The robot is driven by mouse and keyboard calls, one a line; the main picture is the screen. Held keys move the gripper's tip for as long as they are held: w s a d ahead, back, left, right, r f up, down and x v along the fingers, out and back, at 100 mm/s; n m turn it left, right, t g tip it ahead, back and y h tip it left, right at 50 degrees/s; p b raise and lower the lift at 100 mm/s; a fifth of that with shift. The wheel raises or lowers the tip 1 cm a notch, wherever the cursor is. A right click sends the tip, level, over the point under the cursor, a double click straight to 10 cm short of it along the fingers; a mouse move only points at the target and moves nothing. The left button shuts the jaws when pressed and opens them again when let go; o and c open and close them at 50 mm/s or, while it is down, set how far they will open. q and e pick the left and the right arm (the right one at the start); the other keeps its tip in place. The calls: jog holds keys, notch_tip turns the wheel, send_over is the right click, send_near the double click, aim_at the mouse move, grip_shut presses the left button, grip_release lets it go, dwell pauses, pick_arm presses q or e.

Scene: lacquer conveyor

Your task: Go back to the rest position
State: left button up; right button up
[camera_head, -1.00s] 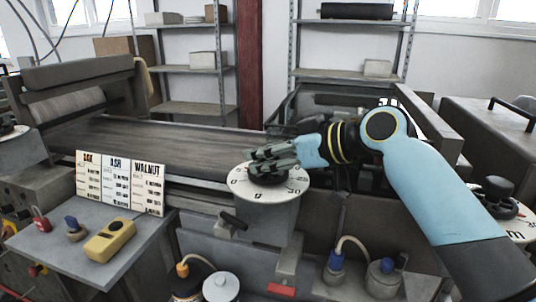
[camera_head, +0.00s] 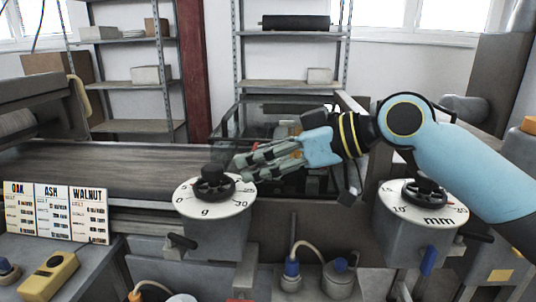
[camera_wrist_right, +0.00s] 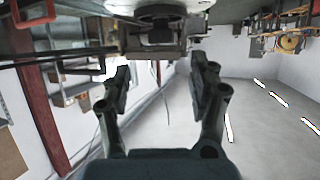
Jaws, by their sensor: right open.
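My right gripper (camera_head: 243,163) is open and empty. In the head view its fingers point left, just up and to the right of the black knob (camera_head: 213,183) on the dial marked "g" (camera_head: 184,199). The gripper looks apart from that knob. In the right wrist view the two fingers (camera_wrist_right: 160,84) stand apart with nothing between them. My left gripper does not show.
A second dial marked "mm" (camera_head: 394,201) with a black knob stands at the right, below my right forearm. The conveyor belt (camera_head: 120,168) runs behind the dials. The cards for oak, ash and walnut (camera_head: 56,213) and a yellow handheld device (camera_head: 48,275) are at the lower left.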

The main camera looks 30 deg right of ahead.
jog(key=shift+s+d+r, duration=0.3)
jog(key=shift+s, duration=0.2)
jog(key=shift+f, duration=0.1)
jog(key=s+f+m+g+h, duration=0.2)
jog(key=s+f+g+h, duration=0.15)
jog(key=s+f, duration=0.65)
jog(key=s+d+f+m+g+h, duration=0.2)
jog(key=s+f+h, duration=0.15)
jog(key=s, duration=0.35)
jog(key=s+d+f+m+g+h, duration=0.2)
jog(key=s+f, duration=0.2)
jog(key=s, duration=0.2)
notch_tip(320, 180, down, 31)
jog(key=s+d+m+g+b, duration=0.1)
jog(key=s+d+b, duration=0.2)
jog(key=b, duration=0.2)
jog(key=s+f+g+b, duration=0.1)
jog(key=s+f+b, duration=0.3)
jog(key=s+f, duration=1.4)
notch_tip(320, 180, down, 3)
jog(key=shift+s+d+f, duration=0.1)
jog(key=shift+s+d, duration=0.1)
jog(key=shift+d, duration=0.1)
